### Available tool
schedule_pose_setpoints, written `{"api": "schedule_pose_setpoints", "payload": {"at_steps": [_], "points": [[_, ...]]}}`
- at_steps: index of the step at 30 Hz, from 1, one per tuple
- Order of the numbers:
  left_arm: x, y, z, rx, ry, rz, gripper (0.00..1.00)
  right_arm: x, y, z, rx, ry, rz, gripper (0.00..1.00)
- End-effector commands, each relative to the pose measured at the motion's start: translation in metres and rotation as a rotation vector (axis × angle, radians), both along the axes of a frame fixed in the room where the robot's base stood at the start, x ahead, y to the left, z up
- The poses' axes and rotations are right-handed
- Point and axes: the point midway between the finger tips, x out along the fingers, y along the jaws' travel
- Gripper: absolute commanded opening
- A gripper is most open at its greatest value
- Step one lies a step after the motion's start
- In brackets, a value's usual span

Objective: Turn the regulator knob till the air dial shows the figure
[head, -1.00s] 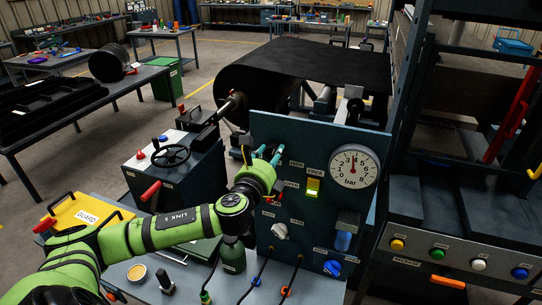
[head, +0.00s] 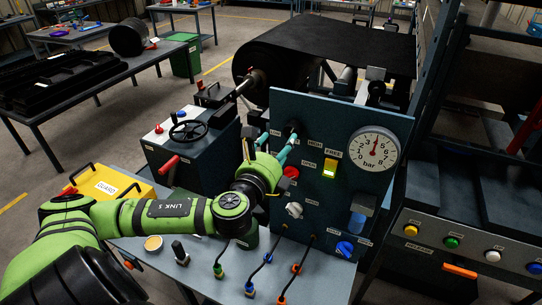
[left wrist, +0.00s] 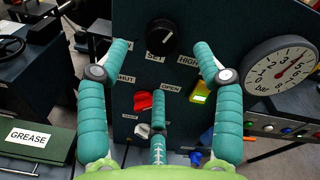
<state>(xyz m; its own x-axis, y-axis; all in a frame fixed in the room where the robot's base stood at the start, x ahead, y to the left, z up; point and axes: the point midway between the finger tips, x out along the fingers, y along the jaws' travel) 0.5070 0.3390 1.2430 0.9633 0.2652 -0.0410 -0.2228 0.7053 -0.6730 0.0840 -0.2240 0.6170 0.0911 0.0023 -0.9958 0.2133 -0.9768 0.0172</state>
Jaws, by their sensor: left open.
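The black regulator knob (left wrist: 163,37), with a white mark, sits on the dark panel above the label SET, between labels partly covered by my fingers. In the head view only a dark bit of the knob (head: 293,127) shows behind my fingers. My left gripper (left wrist: 162,47) is open, its teal fingers spread either side of the knob in the picture; I cannot tell whether they touch it. It also shows in the head view (head: 281,147). The white air dial (head: 373,150), marked bar, has its red needle pointing up and slightly right, near mid-scale. The wrist view shows the dial (left wrist: 280,67) too.
A red valve handle (left wrist: 142,102) is below the knob. A lit yellow-green switch (head: 330,168) sits right of my gripper. A grey knob (head: 294,210) and blue knob (head: 345,249) are lower. Hoses stand on the bench (head: 215,275); a yellow guard box (head: 110,184) lies left.

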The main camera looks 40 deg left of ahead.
Motion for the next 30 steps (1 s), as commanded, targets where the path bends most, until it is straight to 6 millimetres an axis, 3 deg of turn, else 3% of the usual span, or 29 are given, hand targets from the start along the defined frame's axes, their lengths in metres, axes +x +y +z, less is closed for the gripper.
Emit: {"api": "schedule_pose_setpoints", "payload": {"at_steps": [3, 9, 30], "points": [[-0.022, -0.006, 0.001, 0.000, 0.002, -0.002, 0.67, 0.000, 0.001, 0.000, 0.001, 0.000, 0.000, 0.40], [-0.043, -0.011, 0.002, 0.000, 0.000, 0.000, 0.67, 0.000, 0.001, 0.000, 0.001, -0.001, 0.000, 0.40], [-0.046, -0.012, 0.003, -0.001, -0.002, 0.001, 0.67, 0.001, 0.001, 0.000, 0.001, -0.001, -0.001, 0.40]]}}
